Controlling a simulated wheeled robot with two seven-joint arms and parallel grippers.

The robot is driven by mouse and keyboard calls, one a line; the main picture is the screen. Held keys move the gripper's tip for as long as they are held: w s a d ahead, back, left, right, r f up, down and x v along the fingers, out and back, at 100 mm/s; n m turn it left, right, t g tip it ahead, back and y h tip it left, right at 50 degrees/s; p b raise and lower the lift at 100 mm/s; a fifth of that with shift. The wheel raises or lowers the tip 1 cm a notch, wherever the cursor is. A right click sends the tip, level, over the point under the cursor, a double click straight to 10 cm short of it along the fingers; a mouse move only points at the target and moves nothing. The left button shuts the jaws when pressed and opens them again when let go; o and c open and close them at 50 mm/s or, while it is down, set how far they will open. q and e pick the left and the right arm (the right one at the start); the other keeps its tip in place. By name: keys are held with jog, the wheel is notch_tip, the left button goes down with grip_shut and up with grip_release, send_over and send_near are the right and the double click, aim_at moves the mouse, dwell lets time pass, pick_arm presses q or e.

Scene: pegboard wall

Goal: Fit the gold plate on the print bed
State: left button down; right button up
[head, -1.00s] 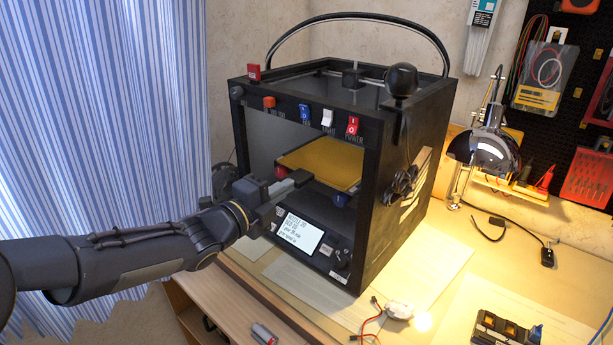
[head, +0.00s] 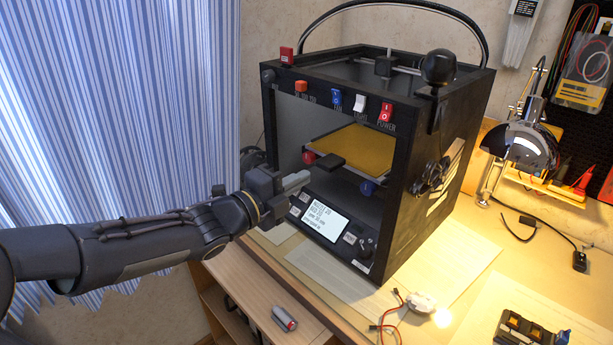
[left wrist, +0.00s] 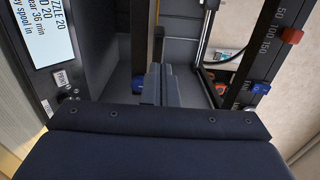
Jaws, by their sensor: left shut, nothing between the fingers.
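The gold plate (head: 352,147) lies flat on the print bed inside the black printer. A pale strip of the print bed (head: 343,176) shows along the plate's front edge. I cannot tell whether the plate is exactly lined up with the bed. My left gripper (head: 326,163) is shut and empty, with its fingers at the printer's open front, near the front left of the bed. I cannot tell whether it touches anything. My right gripper is not in view.
The printer's frame (head: 400,160) borders the opening, with switches along its top and a lit screen (head: 325,218) below. A red knob (head: 309,157) and a blue knob (head: 367,187) sit under the bed. A desk lamp (head: 522,145) stands at right.

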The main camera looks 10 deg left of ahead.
pick_arm(q)
jog(key=shift+v, duration=1.85)
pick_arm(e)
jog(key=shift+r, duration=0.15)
pick_arm(q)
jog(key=shift+a, duration=0.1)
jog(key=s+a+f+n+g+y, duration=0.1)
jog(key=s+a+f+n+y, duration=0.3)
jog(key=n, duration=0.5)
jog(key=s+a+f+n+g+y, duration=0.2)
jog(key=s+a+f+n+y, duration=0.1)
jog(key=s+a+n+y, duration=0.4)
jog(key=s+d+f+n+g+h, duration=0.2)
jog(key=s+d+f+n+g, duration=0.1)
jog(key=s+n, duration=0.3)
jog(key=s+d+f+n+g+h, duration=0.3)
jog(key=s+f+n, duration=0.1)
jog(key=s, duration=0.4)
notch_tip(320, 180, up, 14)
jog(key=s+p, duration=0.1)
jog(key=p, duration=1.3)
jog(key=shift+d, duration=0.45)
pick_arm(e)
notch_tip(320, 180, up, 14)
pick_arm(q)
jog(key=shift+r, duration=0.1)
